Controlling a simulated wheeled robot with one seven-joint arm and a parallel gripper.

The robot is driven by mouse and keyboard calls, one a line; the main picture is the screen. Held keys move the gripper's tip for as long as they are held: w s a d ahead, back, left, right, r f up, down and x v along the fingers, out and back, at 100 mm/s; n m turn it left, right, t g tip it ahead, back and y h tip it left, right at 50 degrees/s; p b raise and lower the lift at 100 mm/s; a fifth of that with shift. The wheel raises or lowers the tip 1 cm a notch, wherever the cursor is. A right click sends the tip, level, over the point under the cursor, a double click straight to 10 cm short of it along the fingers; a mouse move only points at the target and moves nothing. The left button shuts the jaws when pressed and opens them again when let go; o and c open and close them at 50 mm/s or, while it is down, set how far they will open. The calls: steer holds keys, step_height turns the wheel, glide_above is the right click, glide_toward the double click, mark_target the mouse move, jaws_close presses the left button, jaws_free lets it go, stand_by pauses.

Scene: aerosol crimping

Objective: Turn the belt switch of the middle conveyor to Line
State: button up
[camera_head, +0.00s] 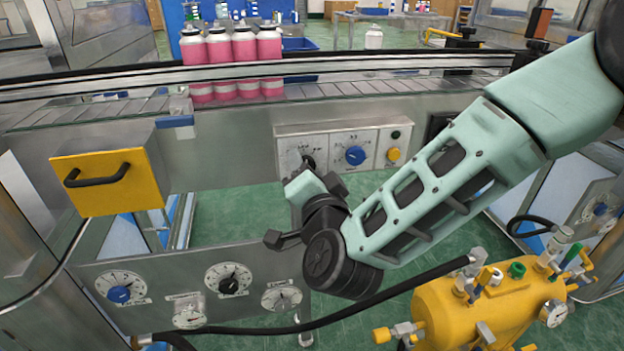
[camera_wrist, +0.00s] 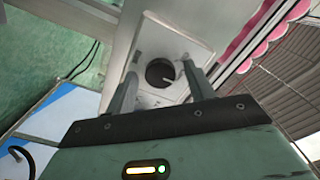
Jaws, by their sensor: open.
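A grey control panel (camera_head: 330,133) is on the front of the middle conveyor (camera_head: 225,140). It has a black knob (camera_head: 308,162) at left, partly hidden by my gripper, and a blue knob (camera_head: 355,155) right of it. My gripper (camera_head: 308,175) is at the panel's left part. In the wrist view, the black knob (camera_wrist: 160,72) sits on its pale plate between the two spread fingers of my gripper (camera_wrist: 162,80). The fingers are open and appear apart from the knob. The lettering around the knob is too small to read.
Several pink bottles (camera_head: 231,48) stand on the conveyor behind a rail. A yellow box with a black handle (camera_head: 98,181) is at left. A dial panel (camera_head: 180,285) is below, with a black hose. A yellow tank (camera_head: 490,308) is at lower right.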

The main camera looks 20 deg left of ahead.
steer(key=v, duration=1.7)
steer(key=shift+d, duration=0.2)
steer(key=s+d+f+n+g+h, duration=0.1)
steer(key=s+d+n+g+h, duration=0.3)
steer(key=d+n+g, duration=0.5)
steer(key=s+d+f+n+g+h, duration=0.1)
steer(key=s+d+n+g+h, duration=0.4)
steer(key=d, duration=0.8)
step_height(320, 180, up, 19)
steer(key=m+g+p, duration=0.1)
steer(key=m+p, duration=0.1)
steer(key=p, duration=1.6)
steer(key=shift+w+d+p, duration=0.2)
steer(key=shift+w+p, duration=0.15)
steer(key=shift+w, duration=0.15)
steer(key=shift+f, duration=0.15)
